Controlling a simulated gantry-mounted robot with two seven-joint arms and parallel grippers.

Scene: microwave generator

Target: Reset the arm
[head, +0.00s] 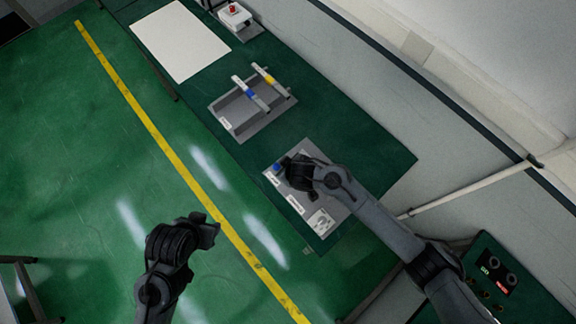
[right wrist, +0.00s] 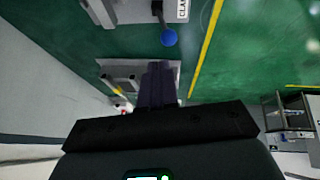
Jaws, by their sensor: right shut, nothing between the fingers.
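My right arm reaches in from the lower right in the head view, and its gripper (head: 296,172) is above a grey panel box (head: 325,200) on the green table. In the right wrist view the right gripper's fingers (right wrist: 158,82) are together with nothing between them. A blue knob (head: 277,168) shows beside the gripper; a blue ball knob also shows in the right wrist view (right wrist: 168,38), apart from the fingers. My left gripper (head: 208,230) is over the green floor, away from the table; its finger opening is not clear.
A grey fixture (head: 227,106) with blue and yellow handled levers stands mid-table. A white sheet (head: 182,42) and a device with a red button (head: 233,10) are farther back. A dark control box (head: 503,280) is at lower right. Open floor lies left of the table.

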